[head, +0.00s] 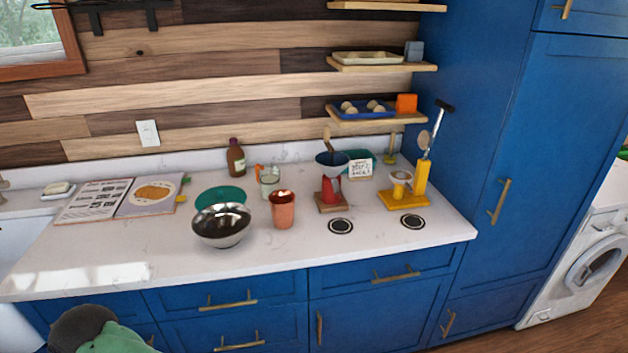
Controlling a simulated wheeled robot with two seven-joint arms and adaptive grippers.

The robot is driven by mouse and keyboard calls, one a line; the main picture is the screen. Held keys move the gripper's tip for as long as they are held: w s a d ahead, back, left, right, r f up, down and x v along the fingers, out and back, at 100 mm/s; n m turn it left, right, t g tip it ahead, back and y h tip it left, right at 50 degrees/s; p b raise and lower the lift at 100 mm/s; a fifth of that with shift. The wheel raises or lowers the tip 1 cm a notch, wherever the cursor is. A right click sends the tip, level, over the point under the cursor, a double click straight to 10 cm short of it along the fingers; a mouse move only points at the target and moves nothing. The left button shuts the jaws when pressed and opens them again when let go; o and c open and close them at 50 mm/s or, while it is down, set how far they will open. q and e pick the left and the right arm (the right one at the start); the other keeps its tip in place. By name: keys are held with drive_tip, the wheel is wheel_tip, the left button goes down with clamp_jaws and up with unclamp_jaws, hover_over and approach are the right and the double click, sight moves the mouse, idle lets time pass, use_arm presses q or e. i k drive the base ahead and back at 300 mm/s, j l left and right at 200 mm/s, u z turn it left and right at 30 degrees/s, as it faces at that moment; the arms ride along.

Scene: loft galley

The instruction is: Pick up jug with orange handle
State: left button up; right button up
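A clear glass jug (270,184) with an orange handle (259,170) stands upright toward the back of the white counter, in the middle of the head view. Its handle is at its upper left. The copper cup (283,211) stands in front of it and to the right, and the steel bowl (221,226) is in front and to the left. The jug looks empty, but it is too small to be sure. Neither of my grippers shows in the head view.
A brown bottle (236,161) stands behind the jug, and a green plate (219,197) lies left of it. A red stand with a dark funnel (331,185) and a yellow juicer-like device (405,192) are to the right. The counter's front left (100,262) is clear.

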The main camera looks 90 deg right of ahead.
sight(268, 175)
drive_tip(key=z, duration=2.65)
